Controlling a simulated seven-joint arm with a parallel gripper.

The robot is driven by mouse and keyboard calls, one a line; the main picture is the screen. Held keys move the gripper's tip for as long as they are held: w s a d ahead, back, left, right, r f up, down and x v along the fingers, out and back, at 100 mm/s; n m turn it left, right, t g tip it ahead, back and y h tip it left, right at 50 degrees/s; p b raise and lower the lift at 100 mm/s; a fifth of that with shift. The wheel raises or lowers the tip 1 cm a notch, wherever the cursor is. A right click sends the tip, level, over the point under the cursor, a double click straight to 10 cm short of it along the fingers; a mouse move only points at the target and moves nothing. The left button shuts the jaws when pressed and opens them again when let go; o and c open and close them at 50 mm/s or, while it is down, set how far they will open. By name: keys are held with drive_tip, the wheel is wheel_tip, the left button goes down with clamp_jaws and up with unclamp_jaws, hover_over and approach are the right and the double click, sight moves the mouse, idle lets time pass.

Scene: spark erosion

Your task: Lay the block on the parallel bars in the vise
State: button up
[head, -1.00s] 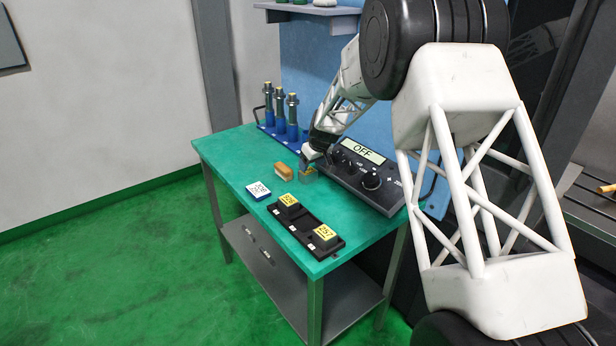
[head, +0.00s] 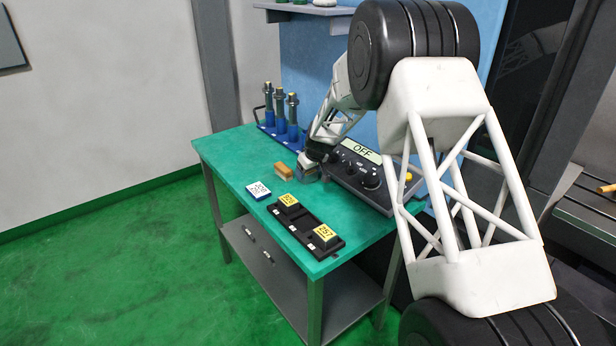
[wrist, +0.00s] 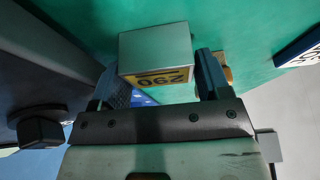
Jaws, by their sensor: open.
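A grey block (wrist: 155,48) with a yellow number label lies on the green bench top. It also shows in the head view (head: 306,174), partly hidden by my gripper. My gripper (wrist: 158,82) is open, with one finger on either side of the block in the wrist view. The right finger looks close to the block's side; I cannot tell whether it touches. In the head view my gripper (head: 308,164) is low over the bench at the block. I cannot make out the vise or the parallel bars in either view.
A control box reading OFF (head: 372,175) stands right beside my gripper. An orange-brown piece (head: 284,172) lies just left. A white-and-blue tag (head: 258,190) and a black tray (head: 309,232) are nearer the front. Blue-based holders (head: 281,125) stand behind. A machine table (head: 585,212) is far right.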

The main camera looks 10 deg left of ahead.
drive_tip(key=shift+f, duration=0.15)
idle(0.5)
drive_tip(key=c, duration=0.8)
drive_tip(key=shift+c, duration=0.2)
drive_tip(key=shift+w+r, duration=0.1)
drive_tip(key=shift+r, duration=0.4)
wheel_tip(320, 180, up, 3)
drive_tip(key=shift+f, duration=0.1)
drive_tip(key=s+d, duration=0.1)
drive_tip(key=s, duration=0.4)
drive_tip(key=s+d+r, duration=0.1)
drive_tip(key=s+d, duration=0.1)
drive_tip(key=s, duration=0.3)
drive_tip(key=s+d, duration=0.2)
drive_tip(key=s, duration=0.3)
drive_tip(key=shift+s+r, duration=0.1)
drive_tip(key=shift+r, duration=0.05)
